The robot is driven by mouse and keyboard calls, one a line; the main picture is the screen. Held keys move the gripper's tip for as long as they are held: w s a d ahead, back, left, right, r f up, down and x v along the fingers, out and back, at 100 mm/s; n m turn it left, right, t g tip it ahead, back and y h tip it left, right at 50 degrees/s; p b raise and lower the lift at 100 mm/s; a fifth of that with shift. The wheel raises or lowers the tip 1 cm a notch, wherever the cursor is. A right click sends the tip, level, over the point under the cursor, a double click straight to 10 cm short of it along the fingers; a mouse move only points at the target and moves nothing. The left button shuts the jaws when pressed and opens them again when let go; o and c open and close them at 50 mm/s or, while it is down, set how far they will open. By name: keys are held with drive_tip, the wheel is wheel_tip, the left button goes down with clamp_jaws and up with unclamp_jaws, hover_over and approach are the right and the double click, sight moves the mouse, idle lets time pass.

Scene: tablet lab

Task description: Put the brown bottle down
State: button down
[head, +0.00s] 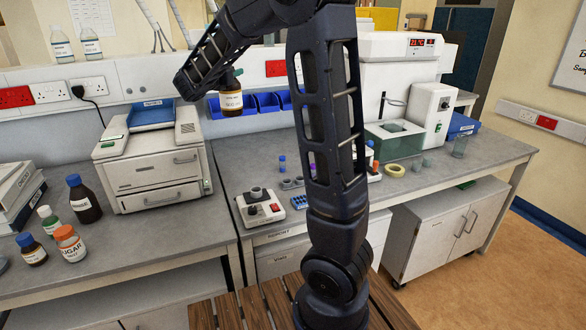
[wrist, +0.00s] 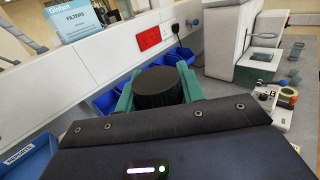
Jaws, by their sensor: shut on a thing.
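The brown bottle (head: 231,100) with a white label hangs upright from my gripper in the head view, in front of the blue bins and apparently above the bench. In the wrist view its black cap (wrist: 158,87) sits between the green fingers of my gripper (wrist: 157,80), which is shut on it. The bottle's body is hidden below the cap there. The grey bench (head: 225,155) lies below the bottle in the head view. In the head view my arm hides part of the bench.
A white printer (head: 150,160) stands left of the held bottle. A tall dark bottle (head: 84,200) and several smaller bottles stand at the left. A white hotplate-like device (head: 262,208) and a blue rack (head: 300,202) are near the front edge. Blue bins (head: 268,103) line the wall.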

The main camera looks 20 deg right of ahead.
wheel_tip(320, 180, down, 31)
drive_tip(key=shift+d, duration=0.25)
idle(0.9)
drive_tip(key=shift+w, duration=0.1)
drive_tip(key=c, duration=0.9)
unclamp_jaws()
drive_tip(key=shift+f, duration=0.1)
